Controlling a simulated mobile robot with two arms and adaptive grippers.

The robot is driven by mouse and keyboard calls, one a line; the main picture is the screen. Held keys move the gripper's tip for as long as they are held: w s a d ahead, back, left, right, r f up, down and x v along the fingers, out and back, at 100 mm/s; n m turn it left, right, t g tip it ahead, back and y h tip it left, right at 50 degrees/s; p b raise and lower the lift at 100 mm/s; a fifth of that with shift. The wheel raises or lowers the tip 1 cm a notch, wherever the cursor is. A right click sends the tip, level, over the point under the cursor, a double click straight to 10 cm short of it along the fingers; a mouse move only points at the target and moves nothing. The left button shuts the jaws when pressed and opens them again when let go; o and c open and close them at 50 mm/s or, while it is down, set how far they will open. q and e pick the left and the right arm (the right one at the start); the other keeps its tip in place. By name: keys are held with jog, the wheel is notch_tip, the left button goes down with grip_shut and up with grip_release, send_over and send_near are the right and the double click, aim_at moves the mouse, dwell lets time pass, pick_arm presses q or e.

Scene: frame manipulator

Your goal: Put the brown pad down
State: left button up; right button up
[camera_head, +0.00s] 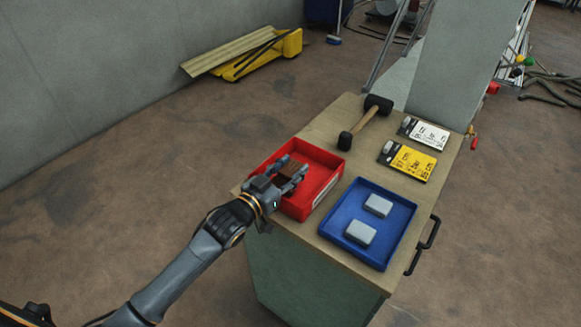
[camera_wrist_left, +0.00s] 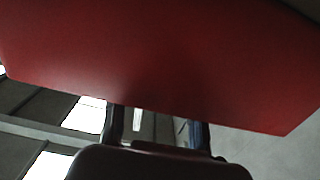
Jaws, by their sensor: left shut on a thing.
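My left gripper (camera_head: 287,173) reaches in from the left and is shut on the brown pad (camera_head: 289,167). The pad is held between the fingers over the left part of the red tray (camera_head: 325,185). I cannot tell whether the pad touches the tray floor. In the left wrist view, a broad red surface (camera_wrist_left: 170,65) fills the upper part and my finger tips (camera_wrist_left: 158,130) show below it. The pad is not clearly seen there. My right gripper is not in view.
A blue tray (camera_head: 345,239) with two grey-white blocks (camera_head: 378,205) is at the right of the red tray on the bench. A mallet (camera_head: 366,120) and two labelled cards (camera_head: 407,161) lie at the back. The bench edge is close on the left.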

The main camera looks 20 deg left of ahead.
pick_arm(q)
jog(key=shift+f, duration=0.4)
jog(key=o, duration=1.1)
jog(key=shift+o, duration=0.2)
jog(key=shift+r, duration=0.8)
jog(key=v, duration=1.2)
jog(key=shift+b, duration=0.45)
jog(key=shift+f, duration=0.2)
